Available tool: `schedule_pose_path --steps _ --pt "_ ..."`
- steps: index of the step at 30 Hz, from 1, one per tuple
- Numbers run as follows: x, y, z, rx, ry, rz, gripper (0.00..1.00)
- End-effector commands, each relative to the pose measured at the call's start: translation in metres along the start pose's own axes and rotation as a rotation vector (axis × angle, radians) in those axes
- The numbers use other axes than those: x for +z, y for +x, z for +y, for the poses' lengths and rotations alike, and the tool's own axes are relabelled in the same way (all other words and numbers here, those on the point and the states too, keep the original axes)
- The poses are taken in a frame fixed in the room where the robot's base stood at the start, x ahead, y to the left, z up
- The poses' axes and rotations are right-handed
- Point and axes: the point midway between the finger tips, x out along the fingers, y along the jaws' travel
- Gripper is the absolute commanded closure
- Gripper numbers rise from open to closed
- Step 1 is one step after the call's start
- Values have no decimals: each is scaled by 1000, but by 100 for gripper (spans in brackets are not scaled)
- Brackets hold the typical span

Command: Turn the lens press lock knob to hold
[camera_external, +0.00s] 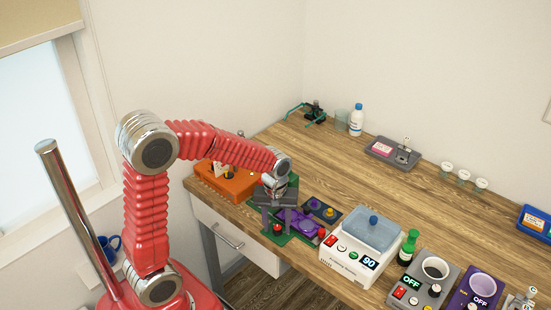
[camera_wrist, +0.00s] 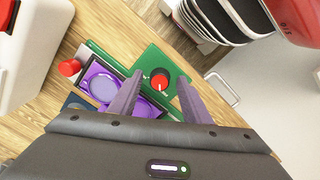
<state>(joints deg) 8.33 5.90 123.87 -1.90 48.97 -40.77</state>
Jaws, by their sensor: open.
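The lens press has a green base (camera_external: 300,238) with a purple tray with round dishes and shows in the wrist view as a green plate (camera_wrist: 158,58) and purple tray (camera_wrist: 102,84). A red knob (camera_wrist: 160,82) with a pale pointer mark sits on a dark round dial on the green plate; the same knob (camera_external: 277,228) shows in the external view. Any lettering around it is unreadable. A red ball (camera_wrist: 69,68) sticks out at the press's far end. My gripper (camera_wrist: 160,78) is open and empty, its fingers on either side of the knob in the picture; contact cannot be told.
An orange box (camera_external: 240,185) stands left of the press. A white machine (camera_external: 345,262) with a blue lid and display "90" stands close on the right. Beyond it are a green bottle (camera_external: 407,250), a grey device (camera_external: 412,297) and a purple device (camera_external: 462,300). The table's middle (camera_external: 340,175) is clear.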

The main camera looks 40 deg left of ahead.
Motion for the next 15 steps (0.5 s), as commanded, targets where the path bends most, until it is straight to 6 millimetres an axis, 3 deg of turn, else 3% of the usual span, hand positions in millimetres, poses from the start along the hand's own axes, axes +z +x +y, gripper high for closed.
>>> schedule_pose_path --steps 11,15 --pt "0 4 0 1 0 1 57" --pt "0 4 0 1 0 1 67"
